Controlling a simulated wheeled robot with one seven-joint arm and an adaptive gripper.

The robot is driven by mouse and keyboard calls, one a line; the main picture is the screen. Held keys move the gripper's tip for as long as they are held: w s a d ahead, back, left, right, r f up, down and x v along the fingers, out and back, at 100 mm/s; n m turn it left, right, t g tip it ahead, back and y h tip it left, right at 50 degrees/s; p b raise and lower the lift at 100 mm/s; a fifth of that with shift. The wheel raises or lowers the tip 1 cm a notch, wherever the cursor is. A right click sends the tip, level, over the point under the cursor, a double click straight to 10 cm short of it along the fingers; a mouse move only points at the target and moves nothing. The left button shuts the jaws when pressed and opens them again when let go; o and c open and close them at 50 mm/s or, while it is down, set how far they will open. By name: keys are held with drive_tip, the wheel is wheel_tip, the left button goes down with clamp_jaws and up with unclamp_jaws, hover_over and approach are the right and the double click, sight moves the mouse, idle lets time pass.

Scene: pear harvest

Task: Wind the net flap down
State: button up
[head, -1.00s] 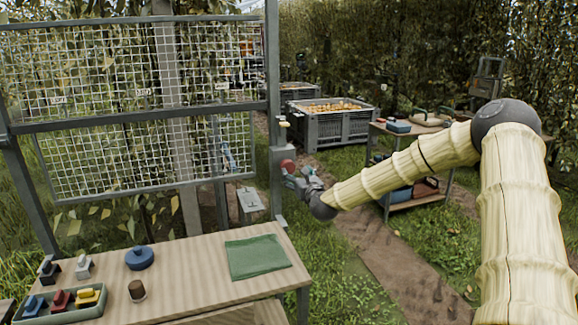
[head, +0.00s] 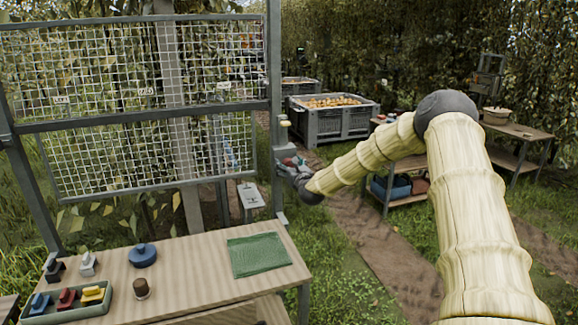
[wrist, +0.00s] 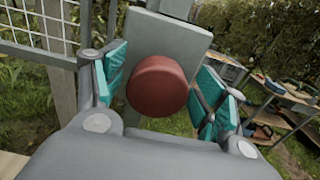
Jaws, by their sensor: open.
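The net flap (head: 150,155) is a white mesh panel in a grey frame, hanging below the upper net (head: 100,70) at the left of the head view. A grey box on the right post carries a round red knob (wrist: 158,86), which fills the middle of the wrist view. My gripper (wrist: 160,98) is open, with one teal pad on each side of the knob; I cannot tell whether either pad touches it. In the head view my gripper (head: 290,165) is at the post, small and partly covering the knob.
A fruit crate (head: 330,122) and a shelf table (head: 405,165) stand behind. Grass lies right of the post.

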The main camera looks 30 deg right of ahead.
drive_tip(key=shift+c, duration=0.4)
drive_tip(key=c, duration=0.9)
